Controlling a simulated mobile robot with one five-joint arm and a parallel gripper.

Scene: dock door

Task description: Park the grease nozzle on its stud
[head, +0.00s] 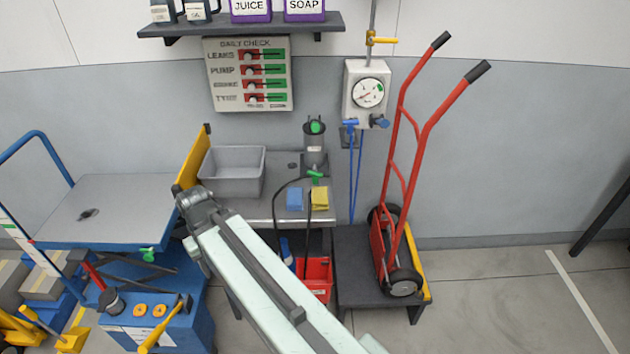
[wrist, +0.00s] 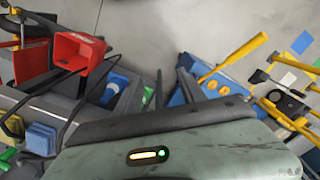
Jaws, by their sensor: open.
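In the head view a green-handled fitting (head: 316,177), which looks like the grease nozzle, is at the foot of the grey grease pump (head: 315,150) on the grey bench. A black hose (head: 276,215) loops down over the bench's front edge and back up to it. I cannot make out the stud for certain; a small dark round piece (head: 292,166) lies on the bench left of the pump. My gripper (wrist: 172,88) is open, with dark fingers apart and nothing seen between them. It is low, left of the nozzle; my arm hides its fingers in the head view.
A grey tray (head: 232,172), a blue sponge (head: 295,199) and a yellow sponge (head: 319,198) sit on the bench. A red bin (head: 318,272) is below. A blue cart (head: 195,325) and lift table (head: 110,205) stand left, a red hand truck (head: 425,130) right.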

